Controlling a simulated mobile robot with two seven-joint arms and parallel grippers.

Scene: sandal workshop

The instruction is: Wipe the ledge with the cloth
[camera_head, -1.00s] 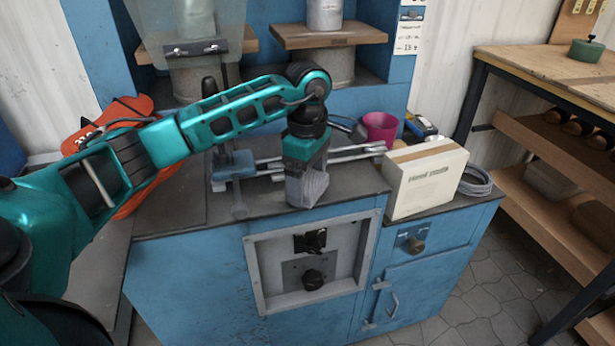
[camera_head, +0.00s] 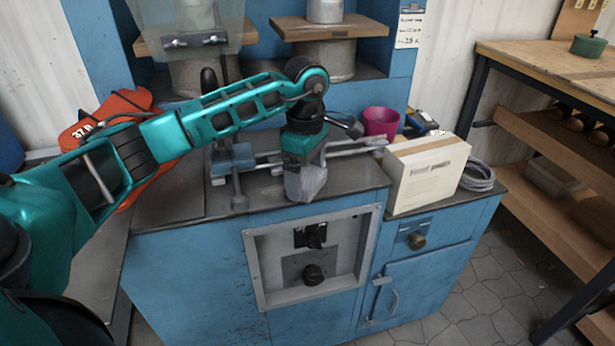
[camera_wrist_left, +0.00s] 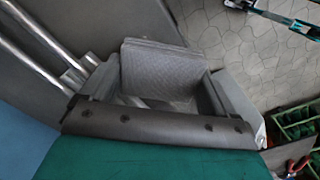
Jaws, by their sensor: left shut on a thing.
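The ledge (camera_head: 352,178) is the dark grey top along the front of the blue cabinet. My left gripper (camera_head: 305,176) points down over it, close to the front edge, left of the white box. It is shut on a grey cloth (camera_head: 303,188), which hangs at or just above the surface; contact is hard to tell. In the left wrist view the folded, textured cloth (camera_wrist_left: 160,70) sits between the two fingers of the gripper (camera_wrist_left: 155,85). The gripper hides part of the ledge behind it.
A white box (camera_head: 425,178) stands at the ledge's right, beside a coiled grey cable (camera_head: 478,177) and a magenta cup (camera_head: 381,122). Metal rods (camera_head: 350,147) and a blue clamp (camera_head: 232,160) lie behind and left of the gripper. An orange item (camera_head: 110,115) lies farther left.

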